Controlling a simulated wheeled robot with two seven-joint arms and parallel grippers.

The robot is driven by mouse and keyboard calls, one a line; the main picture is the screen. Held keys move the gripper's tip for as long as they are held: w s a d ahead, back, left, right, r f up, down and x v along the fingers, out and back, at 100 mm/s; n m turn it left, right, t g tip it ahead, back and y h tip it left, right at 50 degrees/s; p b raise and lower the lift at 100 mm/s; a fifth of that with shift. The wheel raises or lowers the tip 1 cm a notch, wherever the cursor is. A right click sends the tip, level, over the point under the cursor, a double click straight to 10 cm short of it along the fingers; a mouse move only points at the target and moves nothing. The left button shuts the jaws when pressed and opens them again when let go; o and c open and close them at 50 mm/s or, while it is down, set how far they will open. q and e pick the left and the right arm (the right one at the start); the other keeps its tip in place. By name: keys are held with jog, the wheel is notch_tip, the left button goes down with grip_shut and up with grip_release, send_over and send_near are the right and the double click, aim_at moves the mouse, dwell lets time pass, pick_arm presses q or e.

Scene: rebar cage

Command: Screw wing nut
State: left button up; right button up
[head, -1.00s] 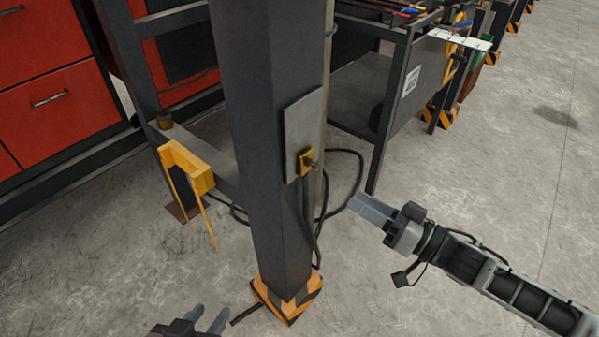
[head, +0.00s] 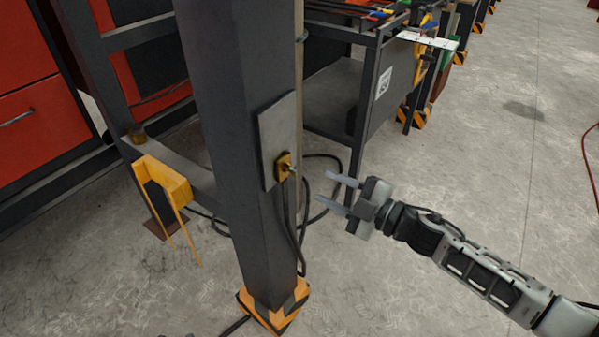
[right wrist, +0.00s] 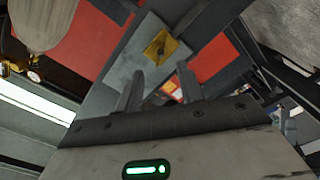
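A yellow fitting (head: 283,168) with a short metal stud (head: 292,169) pointing right sits on a grey plate (head: 277,135) on the dark column. I cannot tell the wing nut apart from this fitting at this size. In the right wrist view the yellow fitting (right wrist: 160,48) shows on the grey plate (right wrist: 123,63), beyond the fingers. My right gripper (head: 331,190) is open and empty, to the right of the stud and apart from it. Its two spread fingers also show in the right wrist view (right wrist: 158,82). My left gripper is out of view.
The dark column (head: 235,90) stands on an orange-and-black foot (head: 272,308). Black cable (head: 293,235) hangs below the fitting and loops behind. A yellow bracket (head: 163,180) is left of the column. A tool cart (head: 370,105) stands behind.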

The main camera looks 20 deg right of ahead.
aim_at(291, 170)
jog(key=x, duration=0.8)
jog(key=shift+w, duration=0.1)
jog(key=shift+c, duration=0.4)
grip_shut()
